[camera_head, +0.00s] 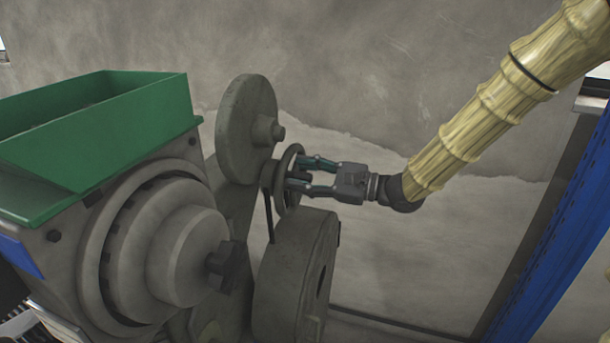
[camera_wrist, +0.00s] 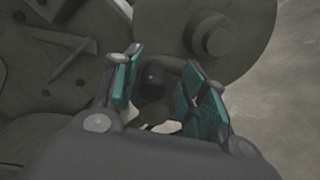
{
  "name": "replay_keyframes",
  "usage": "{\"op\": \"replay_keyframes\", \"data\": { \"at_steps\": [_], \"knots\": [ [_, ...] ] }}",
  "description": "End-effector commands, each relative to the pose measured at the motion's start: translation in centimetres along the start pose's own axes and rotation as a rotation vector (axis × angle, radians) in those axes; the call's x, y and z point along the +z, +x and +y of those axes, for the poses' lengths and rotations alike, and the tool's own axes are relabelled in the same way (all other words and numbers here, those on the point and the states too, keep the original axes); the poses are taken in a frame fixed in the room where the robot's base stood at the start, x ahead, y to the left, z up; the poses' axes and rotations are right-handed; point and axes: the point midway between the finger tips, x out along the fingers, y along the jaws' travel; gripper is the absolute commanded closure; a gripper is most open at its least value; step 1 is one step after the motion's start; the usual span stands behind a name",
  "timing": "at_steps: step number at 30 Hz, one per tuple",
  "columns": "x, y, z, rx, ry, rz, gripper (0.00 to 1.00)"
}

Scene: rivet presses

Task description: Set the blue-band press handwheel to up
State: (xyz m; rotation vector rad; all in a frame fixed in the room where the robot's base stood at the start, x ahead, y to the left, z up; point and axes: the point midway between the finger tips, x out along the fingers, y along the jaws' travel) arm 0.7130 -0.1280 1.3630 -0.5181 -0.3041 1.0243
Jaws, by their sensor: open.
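The press (camera_head: 170,260) stands at the left in the head view, grey, with a patch of blue band (camera_head: 20,257) at its left edge. A small dark handwheel (camera_head: 290,158), a thin ring seen nearly edge-on, sits between two large grey discs. My gripper (camera_head: 302,174) reaches in from the right with its jaws at the ring, partly overlapping it. In the wrist view my gripper (camera_wrist: 160,95) is open, with teal pads either side of a dark round knob or shaft end (camera_wrist: 152,80). Whether the pads touch anything cannot be told.
A green hopper (camera_head: 100,125) tops the press. The upper grey disc (camera_head: 246,130) and lower grey drum (camera_head: 295,275) are close to my gripper; the upper disc also shows in the wrist view (camera_wrist: 240,35). A blue post (camera_head: 560,235) stands at the right. Bare wall lies behind.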

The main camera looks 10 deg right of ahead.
Motion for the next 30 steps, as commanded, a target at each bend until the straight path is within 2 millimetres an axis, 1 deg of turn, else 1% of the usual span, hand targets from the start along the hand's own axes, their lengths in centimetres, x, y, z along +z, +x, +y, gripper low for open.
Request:
{"op": "replay_keyframes", "data": {
  "at_steps": [4,7,21,24,30],
  "knots": [
    [0.0,-0.5,0.0,-0.001,0.0,0.0,0.57],
    [0.0,-1.5,0.0,-0.001,0.001,0.0,0.57],
    [-0.1,-9.6,-0.1,-0.003,0.0,0.0,0.57],
    [-0.1,-10.8,-0.1,-0.002,0.0,0.0,0.57],
    [-0.1,-12.1,-0.1,-0.001,0.001,-0.001,0.57]
  ]
}}
